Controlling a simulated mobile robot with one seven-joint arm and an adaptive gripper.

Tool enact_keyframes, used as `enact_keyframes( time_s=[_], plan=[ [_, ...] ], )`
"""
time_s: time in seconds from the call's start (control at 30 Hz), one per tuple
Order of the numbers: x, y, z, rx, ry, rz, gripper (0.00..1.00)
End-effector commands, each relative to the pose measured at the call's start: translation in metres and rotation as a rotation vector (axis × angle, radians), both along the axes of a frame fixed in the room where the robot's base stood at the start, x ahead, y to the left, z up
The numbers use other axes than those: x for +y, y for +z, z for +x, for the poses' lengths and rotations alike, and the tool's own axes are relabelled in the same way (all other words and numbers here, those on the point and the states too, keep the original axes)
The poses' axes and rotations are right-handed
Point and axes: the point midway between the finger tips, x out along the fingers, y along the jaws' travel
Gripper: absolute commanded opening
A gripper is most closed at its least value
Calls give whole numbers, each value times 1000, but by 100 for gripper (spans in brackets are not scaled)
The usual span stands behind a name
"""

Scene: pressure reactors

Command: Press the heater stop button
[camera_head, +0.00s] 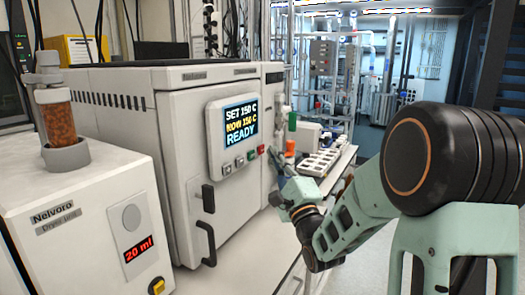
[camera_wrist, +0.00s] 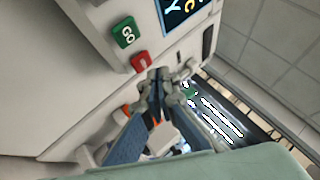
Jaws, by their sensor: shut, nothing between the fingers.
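The heater (camera_head: 175,130) is a white cabinet with a door and a lit screen (camera_head: 241,122) reading SET 150 C, NOW 150 C, READY. A row of small buttons sits under the screen, with a green button (camera_head: 251,155) and a red button (camera_head: 261,149) at its right end. In the wrist view the green button (camera_wrist: 125,32) reads GO, and the red button (camera_wrist: 141,61) is beside it. My gripper (camera_wrist: 160,76) is shut and empty, its tips close to the red button. I cannot tell whether they touch it. It also shows in the head view (camera_head: 271,153).
A white dryer unit (camera_head: 75,210) reading 20 ml stands at the left front, with an amber column (camera_head: 57,122) on top. Black door handles (camera_head: 207,243) stick out of the heater. Bottles (camera_head: 291,122) and a white rack (camera_head: 318,163) stand on the bench behind my gripper.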

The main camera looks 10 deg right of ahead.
Motion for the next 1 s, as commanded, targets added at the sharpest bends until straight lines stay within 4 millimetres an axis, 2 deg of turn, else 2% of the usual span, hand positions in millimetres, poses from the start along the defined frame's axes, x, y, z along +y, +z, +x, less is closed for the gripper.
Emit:
enact_keyframes(
  time_s=[0.3, 1.0],
  plan=[
    [7, 0, 5, 0, 1, 1, 0],
    [11, 0, 7, 0, 1, 0, 0]
  ],
)
